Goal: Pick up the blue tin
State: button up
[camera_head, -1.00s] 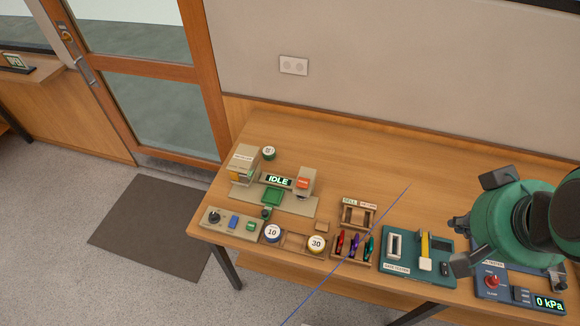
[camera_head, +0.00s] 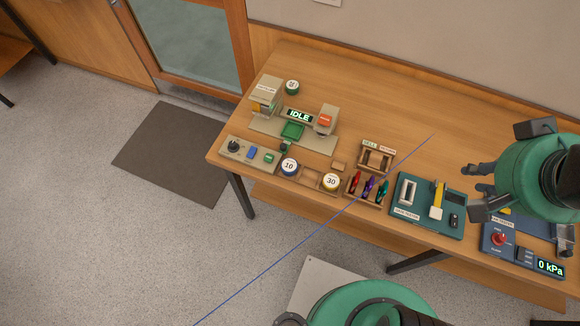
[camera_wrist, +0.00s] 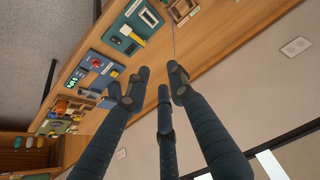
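The blue tin is a small round tin with a white lid marked 10 (camera_head: 289,166), and its blue side shows at the edge. It stands at the front edge of the wooden table (camera_head: 360,105), left of a yellow tin marked 30 (camera_head: 331,182). My gripper (camera_head: 478,188) is far to the right of the blue tin, above the right part of the table. In the wrist view, my gripper's dark fingers (camera_wrist: 157,85) are spread apart with nothing between them. I cannot make out the blue tin in the wrist view.
Between my gripper and the blue tin are a pen rack (camera_head: 367,189) and a teal tester board (camera_head: 427,205). A control box (camera_head: 247,152) stands left of the tin, and a machine reading IDLE (camera_head: 299,116) behind it. The table's back middle is clear.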

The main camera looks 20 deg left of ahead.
jog(key=o, duration=0.7)
jog(key=shift+c, duration=0.2)
jog(key=w+a+f+g+b, duration=0.1)
jog(key=w+a+f, duration=0.25)
jog(key=a, duration=0.25)
jog(key=w+a+f+n+g+y, duration=0.1)
jog(key=w+a+f, duration=0.25)
jog(key=a, duration=0.25)
jog(key=w+a+f+g+b, duration=0.1)
jog(key=w+a+f, duration=0.25)
jog(key=a, duration=0.25)
jog(key=s+a+f, duration=0.1)
jog(key=a+f, duration=0.7)
jog(key=a, duration=0.2)
jog(key=s+a+f+n+g, duration=0.1)
jog(key=s+a+f, duration=0.1)
jog(key=a+f, duration=0.6)
jog(key=a, duration=0.3)
jog(key=shift+s+a+h+b, duration=0.15)
jog(key=shift+h+b, duration=0.25)
